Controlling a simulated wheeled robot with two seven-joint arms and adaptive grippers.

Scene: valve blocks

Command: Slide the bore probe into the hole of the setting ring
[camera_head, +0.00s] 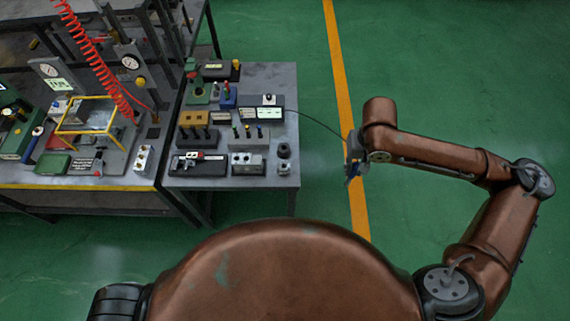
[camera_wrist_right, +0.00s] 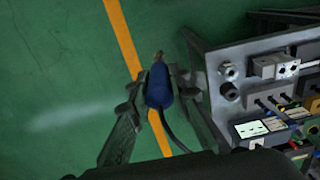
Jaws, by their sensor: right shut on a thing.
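The bore probe (camera_wrist_right: 159,86) has a blue body with a small brassy tip, and a dark cable runs from its rear. My right gripper (camera_wrist_right: 160,82) is shut on its blue body, over open floor to the right of the small table. In the head view this gripper (camera_head: 354,165) hangs at the end of my arm, with a bit of blue showing. Two small round grey pieces stand at the table's right edge: a darker one (camera_head: 284,151) and one nearer me (camera_head: 284,168). One looks like the setting ring; I cannot tell which. My left gripper is out of view.
The small grey table (camera_head: 272,82) carries several valve blocks and a gauge box with a lit display (camera_head: 269,113). The probe's cable (camera_head: 318,122) spans from that box to my gripper. A workbench with a red coiled hose (camera_head: 97,60) stands left. The floor on the right is clear.

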